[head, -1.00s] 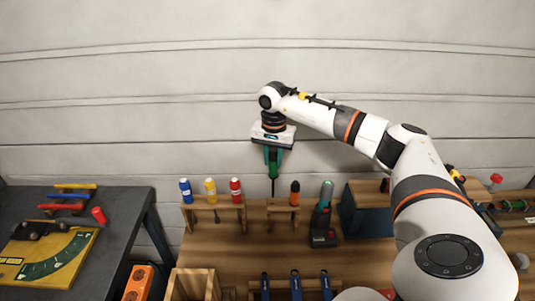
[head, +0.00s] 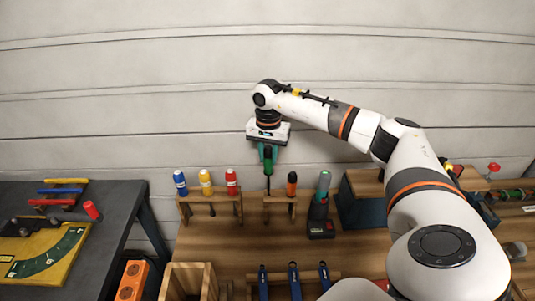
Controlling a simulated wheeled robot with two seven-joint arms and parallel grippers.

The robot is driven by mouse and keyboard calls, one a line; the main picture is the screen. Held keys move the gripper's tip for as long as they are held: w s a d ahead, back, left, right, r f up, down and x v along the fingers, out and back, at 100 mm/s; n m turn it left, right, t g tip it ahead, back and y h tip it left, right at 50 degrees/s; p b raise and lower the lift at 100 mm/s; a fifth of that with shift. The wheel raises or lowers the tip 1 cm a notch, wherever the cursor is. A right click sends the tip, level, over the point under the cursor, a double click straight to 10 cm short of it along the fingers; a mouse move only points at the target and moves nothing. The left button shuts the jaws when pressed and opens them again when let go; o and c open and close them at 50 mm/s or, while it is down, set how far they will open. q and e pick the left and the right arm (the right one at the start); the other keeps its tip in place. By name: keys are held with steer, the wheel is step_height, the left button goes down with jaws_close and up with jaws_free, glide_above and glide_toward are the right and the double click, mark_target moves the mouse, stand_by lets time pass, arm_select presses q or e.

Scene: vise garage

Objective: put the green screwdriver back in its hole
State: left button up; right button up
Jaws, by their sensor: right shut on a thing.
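The green screwdriver (head: 268,167) hangs upright, shaft down, from my right gripper (head: 268,153), which is shut on its handle. The shaft tip is over the left part of a small wooden rack (head: 280,202). I cannot tell whether the tip is above the hole or just inside it. An orange and black screwdriver (head: 292,184) stands in the right side of the same rack. My left gripper is not in view.
A wider rack (head: 209,200) with blue, yellow and red-handled screwdrivers stands close on the left. A cordless drill-like tool (head: 321,205) stands close on the right. Blue-handled tools (head: 293,280) and an open wooden box (head: 187,281) are in front.

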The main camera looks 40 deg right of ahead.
mark_target(269, 171)
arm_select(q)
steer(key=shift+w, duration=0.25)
arm_select(e)
steer(key=shift+f, duration=0.2)
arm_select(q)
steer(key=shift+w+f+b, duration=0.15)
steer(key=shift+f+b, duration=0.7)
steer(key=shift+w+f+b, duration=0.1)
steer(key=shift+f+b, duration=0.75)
arm_select(e)
steer(key=shift+f, duration=2.1)
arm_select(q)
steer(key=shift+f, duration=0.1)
arm_select(e)
steer(key=shift+f, duration=0.1)
arm_select(q)
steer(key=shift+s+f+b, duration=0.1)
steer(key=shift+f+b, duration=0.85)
steer(key=shift+b, duration=0.1)
arm_select(e)
steer(key=shift+f, duration=1.35)
steer(key=shift+s, duration=0.1)
